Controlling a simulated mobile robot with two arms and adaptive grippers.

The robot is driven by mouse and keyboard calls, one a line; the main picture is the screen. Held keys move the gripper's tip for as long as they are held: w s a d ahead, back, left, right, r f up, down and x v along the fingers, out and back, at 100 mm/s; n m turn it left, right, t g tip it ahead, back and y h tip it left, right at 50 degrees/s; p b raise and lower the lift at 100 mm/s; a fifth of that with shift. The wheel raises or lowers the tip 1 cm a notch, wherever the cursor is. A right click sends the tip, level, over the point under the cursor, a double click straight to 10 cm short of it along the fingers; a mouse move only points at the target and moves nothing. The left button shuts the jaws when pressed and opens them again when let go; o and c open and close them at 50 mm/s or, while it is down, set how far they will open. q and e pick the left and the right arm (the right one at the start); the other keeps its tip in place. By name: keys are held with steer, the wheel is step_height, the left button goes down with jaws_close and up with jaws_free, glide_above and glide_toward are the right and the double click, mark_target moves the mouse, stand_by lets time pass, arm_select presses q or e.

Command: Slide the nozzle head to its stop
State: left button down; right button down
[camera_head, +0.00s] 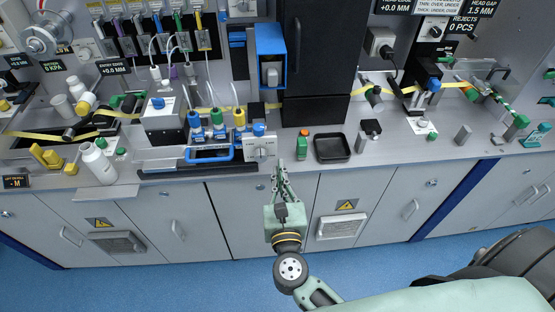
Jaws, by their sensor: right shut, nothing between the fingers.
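A carriage with a blue front handle (210,154) sits on the counter left of centre. Connectors with green, blue and yellow collars (217,119) stand behind it, with white tubes running up from them. I cannot tell for sure which part is the nozzle head; this carriage looks most like it. A grey block with a white dial (260,148) stands at the carriage's right end. My right gripper (279,166) is shut and empty at the counter's front edge, just right of and in front of the dial block, apart from the handle. My left gripper is out of view.
A black tray (332,148) and a small green and orange bottle (303,141) stand right of my gripper. A dark rail (190,169) runs along the counter's front left. A yellow strip (34,136) crosses the left rollers. A tall dark cabinet (318,50) stands behind.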

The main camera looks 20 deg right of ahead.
mark_target(276, 157)
steer(key=shift+p+x, duration=0.4)
steer(key=shift+x, duration=1.35)
steer(key=b+x, duration=0.3)
steer(key=x, duration=1.5)
steer(key=shift+d+r, duration=0.1)
steer(key=shift+r, duration=0.05)
